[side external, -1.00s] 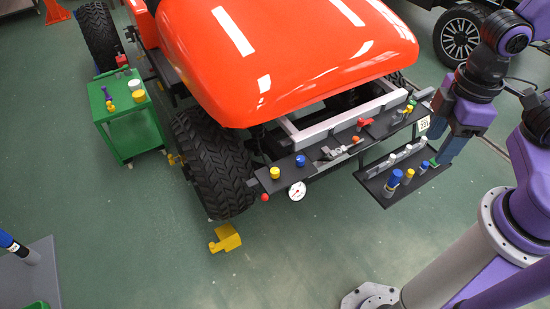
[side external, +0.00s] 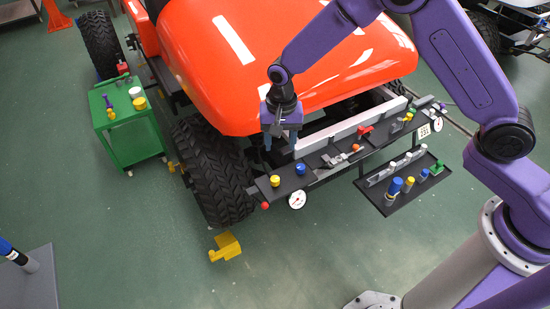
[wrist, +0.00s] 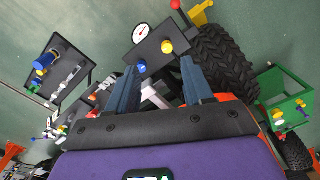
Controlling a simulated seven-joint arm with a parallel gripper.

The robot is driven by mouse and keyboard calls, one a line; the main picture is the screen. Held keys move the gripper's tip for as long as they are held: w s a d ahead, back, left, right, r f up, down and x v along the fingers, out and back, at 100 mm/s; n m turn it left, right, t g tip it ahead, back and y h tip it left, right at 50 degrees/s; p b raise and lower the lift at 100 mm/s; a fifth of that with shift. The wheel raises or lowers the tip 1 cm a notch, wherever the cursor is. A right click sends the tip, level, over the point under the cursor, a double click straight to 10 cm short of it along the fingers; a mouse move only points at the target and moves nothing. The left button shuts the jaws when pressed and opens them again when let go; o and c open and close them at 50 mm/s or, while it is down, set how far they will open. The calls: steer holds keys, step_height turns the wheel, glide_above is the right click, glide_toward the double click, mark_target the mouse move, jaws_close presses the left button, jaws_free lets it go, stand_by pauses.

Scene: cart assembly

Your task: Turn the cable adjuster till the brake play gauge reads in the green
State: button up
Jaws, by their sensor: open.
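A round white dial gauge (side external: 297,200) hangs at the front edge of the black shelf (side external: 265,190) on the cart's nose. It also shows in the wrist view (wrist: 144,34); its needle reading and any green band are too small to make out. A yellow knob (side external: 275,181) and a blue knob (side external: 300,169) stand on the shelf behind the dial; I cannot tell which is the cable adjuster. My gripper (side external: 280,146) points down, open and empty, above and behind the knobs. In the wrist view the blue knob (wrist: 142,67) and yellow knob (wrist: 167,47) appear between the fingers.
The orange hood (side external: 290,60) rises behind my gripper and a tyre (side external: 215,170) stands at left. A red ball (side external: 265,206) sits at the shelf's corner. A second dial (side external: 437,125), several coloured knobs and a lower tray (side external: 390,205) lie right.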

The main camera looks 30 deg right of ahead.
mark_target(275, 179)
steer(key=w+f+m, duration=0.2)
steer(key=f, duration=0.2)
steer(key=w+d+f+m, duration=0.1)
steer(key=w+f+m, duration=0.1)
steer(key=f, duration=0.3)
steer(key=w+d+f+m, duration=0.1)
steer(key=w+f+m, duration=0.1)
steer(key=f, duration=0.3)
steer(key=shift+w+d+f+m, duration=0.1)
steer(key=shift+w+f+m, duration=0.1)
steer(key=shift+m, duration=0.7)
step_height(275, 179, down, 8)
steer(key=shift+s+f, duration=0.1)
steer(key=shift+f, duration=0.35)
steer(key=shift+c, duration=0.9)
steer(key=c, duration=0.4)
